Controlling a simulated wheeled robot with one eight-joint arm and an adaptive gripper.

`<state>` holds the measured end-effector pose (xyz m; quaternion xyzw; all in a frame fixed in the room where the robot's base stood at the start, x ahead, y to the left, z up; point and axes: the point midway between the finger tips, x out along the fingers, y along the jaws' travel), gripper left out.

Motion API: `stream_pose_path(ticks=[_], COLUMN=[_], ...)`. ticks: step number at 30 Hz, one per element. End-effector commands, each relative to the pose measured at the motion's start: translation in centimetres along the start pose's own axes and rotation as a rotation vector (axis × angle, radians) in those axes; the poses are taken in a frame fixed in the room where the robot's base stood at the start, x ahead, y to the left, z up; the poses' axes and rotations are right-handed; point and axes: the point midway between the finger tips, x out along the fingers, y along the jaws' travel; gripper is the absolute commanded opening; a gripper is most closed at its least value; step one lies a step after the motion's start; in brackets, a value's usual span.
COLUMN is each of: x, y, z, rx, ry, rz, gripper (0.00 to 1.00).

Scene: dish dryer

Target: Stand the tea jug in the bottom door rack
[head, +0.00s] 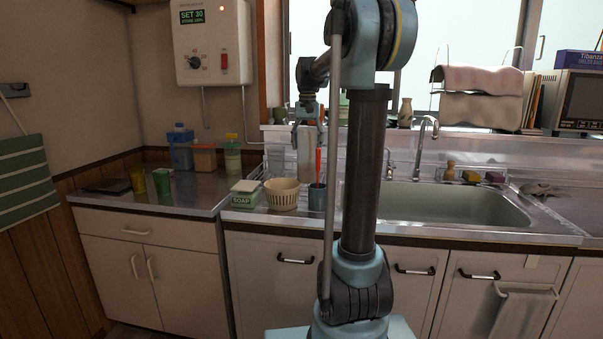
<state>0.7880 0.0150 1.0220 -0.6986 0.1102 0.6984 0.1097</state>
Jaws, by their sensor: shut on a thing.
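My gripper (308,132) is over the back of the counter, left of the sink, small and partly against the window frame. It points down and is shut on a pale upright thing (304,156) just below its fingers. This thing looks like the tea jug, but its lid and handle are too small to make out. Its lower end is partly hidden behind the cup and bowl, so I cannot tell whether it touches the counter. No door rack is in view.
A cream bowl (282,194), a dark cup (317,197) with a red-handled utensil and a soap box (245,193) stand near the counter's front. The sink (450,205) is to the right. Bottles and containers (182,148) stand at the left back. A wire rack is partly hidden behind the bowl.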

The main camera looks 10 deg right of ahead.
Motion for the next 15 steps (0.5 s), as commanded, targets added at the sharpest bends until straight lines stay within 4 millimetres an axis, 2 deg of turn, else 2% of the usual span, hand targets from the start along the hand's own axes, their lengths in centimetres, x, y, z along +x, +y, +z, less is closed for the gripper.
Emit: stream_pose_path(ticks=[3, 11, 15], x=[1.7, 3.2, 4.8], y=[0.0, -0.1, -0.1], z=[0.0, 0.0, 0.0], rx=[-0.001, -0.001, -0.001], ry=[0.0, 0.0, 0.0], rz=[0.0, 0.0, 0.0], gripper=[0.03, 0.03, 0.03])
